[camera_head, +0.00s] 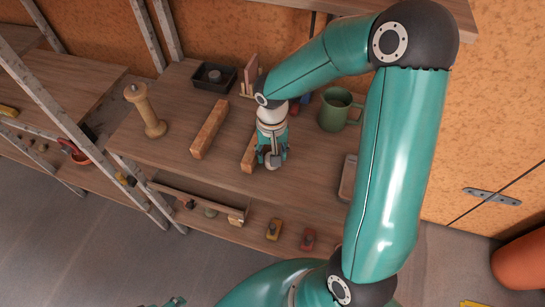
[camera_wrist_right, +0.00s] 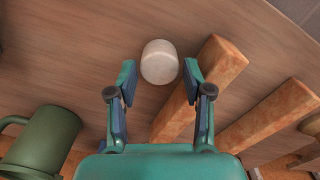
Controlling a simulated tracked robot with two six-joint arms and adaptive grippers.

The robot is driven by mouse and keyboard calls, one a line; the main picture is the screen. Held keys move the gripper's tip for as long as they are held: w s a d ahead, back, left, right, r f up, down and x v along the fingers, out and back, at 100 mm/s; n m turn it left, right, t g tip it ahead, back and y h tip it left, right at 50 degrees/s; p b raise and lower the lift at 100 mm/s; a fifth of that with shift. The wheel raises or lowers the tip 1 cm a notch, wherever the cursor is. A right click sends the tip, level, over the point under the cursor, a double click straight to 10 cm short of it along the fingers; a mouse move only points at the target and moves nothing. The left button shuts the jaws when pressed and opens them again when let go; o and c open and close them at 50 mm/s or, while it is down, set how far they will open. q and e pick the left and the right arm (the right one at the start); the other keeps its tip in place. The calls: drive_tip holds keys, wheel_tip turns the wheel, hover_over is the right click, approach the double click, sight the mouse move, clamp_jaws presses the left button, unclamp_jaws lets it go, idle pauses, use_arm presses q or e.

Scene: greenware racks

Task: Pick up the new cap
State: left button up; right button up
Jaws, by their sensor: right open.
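A pale, rounded cap (camera_wrist_right: 159,60) lies on the wooden shelf top (camera_head: 180,150). In the wrist view it sits between the fingertips of my right gripper (camera_wrist_right: 160,75), with a narrow gap on each side. The right gripper is open and points down at the cap. In the head view my right gripper (camera_head: 271,151) is over the front part of the shelf top, and the cap (camera_head: 272,161) shows only partly between its fingers. A small teal part of my left gripper (camera_head: 165,302) shows at the bottom edge; its fingers are mostly cut off.
Wooden bars (camera_head: 209,128) lie left of the right gripper, one (camera_wrist_right: 200,88) close beside the cap. A green mug (camera_head: 335,110) stands behind to the right. A wooden spool (camera_head: 145,110) and black tray (camera_head: 213,77) stand left. Red (camera_head: 308,239) and yellow (camera_head: 273,229) items are lower down.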

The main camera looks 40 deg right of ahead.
wheel_tip(320, 180, down, 2)
drive_tip(key=shift+f, duration=0.1)
drive_tip(key=shift+w, duration=0.1)
drive_tip(key=c, duration=0.9)
